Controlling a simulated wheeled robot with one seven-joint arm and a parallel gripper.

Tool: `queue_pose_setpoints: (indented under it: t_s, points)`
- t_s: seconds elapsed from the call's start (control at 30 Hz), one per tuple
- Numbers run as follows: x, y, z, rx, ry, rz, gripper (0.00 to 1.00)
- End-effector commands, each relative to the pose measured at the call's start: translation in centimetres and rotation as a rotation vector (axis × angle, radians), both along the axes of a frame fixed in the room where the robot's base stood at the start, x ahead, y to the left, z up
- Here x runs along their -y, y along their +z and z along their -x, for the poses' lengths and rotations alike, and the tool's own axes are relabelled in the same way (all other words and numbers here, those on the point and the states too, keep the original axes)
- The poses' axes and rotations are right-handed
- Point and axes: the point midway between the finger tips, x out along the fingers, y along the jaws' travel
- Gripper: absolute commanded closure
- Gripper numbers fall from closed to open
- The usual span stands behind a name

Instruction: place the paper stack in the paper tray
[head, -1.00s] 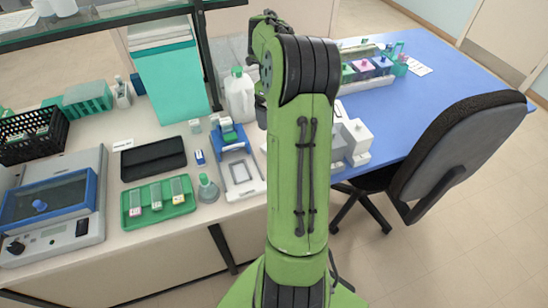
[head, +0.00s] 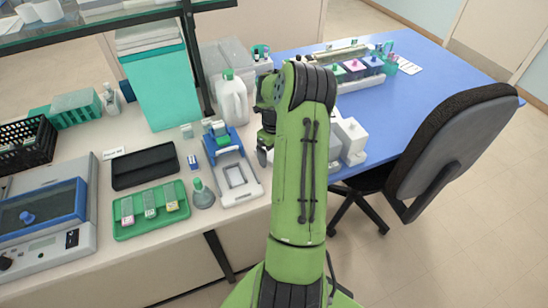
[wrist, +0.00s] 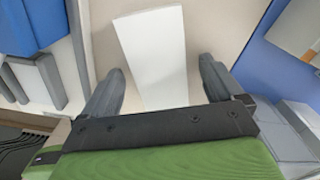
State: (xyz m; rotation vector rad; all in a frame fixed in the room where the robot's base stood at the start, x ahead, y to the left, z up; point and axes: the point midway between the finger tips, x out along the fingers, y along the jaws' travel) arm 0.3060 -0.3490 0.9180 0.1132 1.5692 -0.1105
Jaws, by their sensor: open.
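A white rectangular block, which looks like the paper stack (wrist: 152,50), lies on the pale bench in the wrist view. My gripper (wrist: 160,78) is open above it, with one finger on each side of its near end in the picture. Gaps show on both sides, and the height between fingers and block is unclear. In the head view my gripper (head: 264,150) is partly hidden behind my arm, and the stack is hidden. A blue stand with a pale framed, tray-like front (head: 240,183) is left of my gripper. I cannot tell whether this is the paper tray.
White-grey boxes (head: 350,138) stand right of my arm by the blue tabletop (head: 425,75). A white jug (head: 232,100) stands behind my gripper. A green tray (head: 150,228), a flask (head: 202,195) and a black case (head: 145,166) are on the left. A chair (head: 455,145) is at right.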

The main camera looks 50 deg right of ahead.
Motion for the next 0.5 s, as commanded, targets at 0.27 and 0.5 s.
queue_pose_setpoints:
  t_s: [0.27, 0.5]
  points:
    - [0.02, -0.07, -0.02, 0.001, 0.0, 0.001, 0.17]
    - [0.02, -0.05, -0.01, 0.001, 0.0, 0.001, 0.54]
